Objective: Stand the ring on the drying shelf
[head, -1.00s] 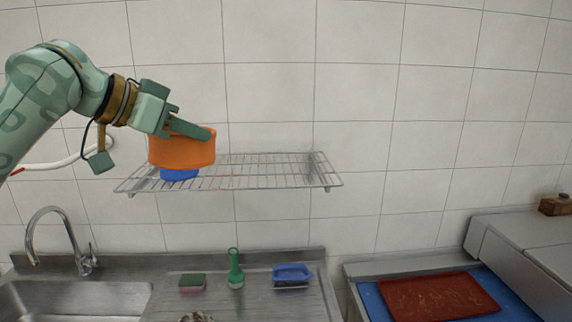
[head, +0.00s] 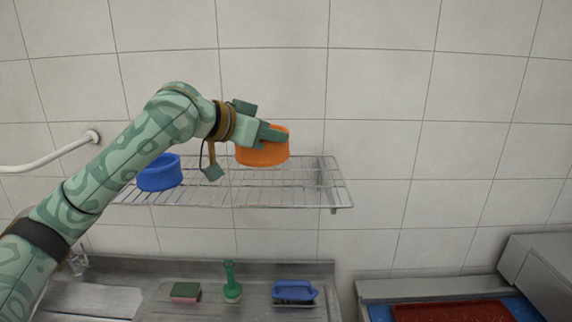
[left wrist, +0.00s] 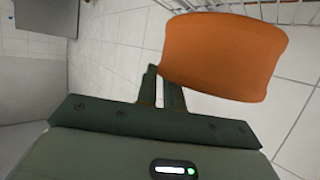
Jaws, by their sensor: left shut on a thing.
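The orange ring (head: 262,152) is held by my left gripper (head: 272,135), whose fingers are shut on its upper right wall. The ring is upright, over the right half of the wire drying shelf (head: 215,199). I cannot tell whether its bottom touches the wires. In the left wrist view the orange ring (left wrist: 222,55) fills the upper right, beyond the two fingertips (left wrist: 163,85). My right gripper does not show.
Below are a sponge (head: 185,291), a green brush (head: 231,284) and a blue-handled brush (head: 294,291) on the drainboard. A red board (head: 452,311) lies at lower right.

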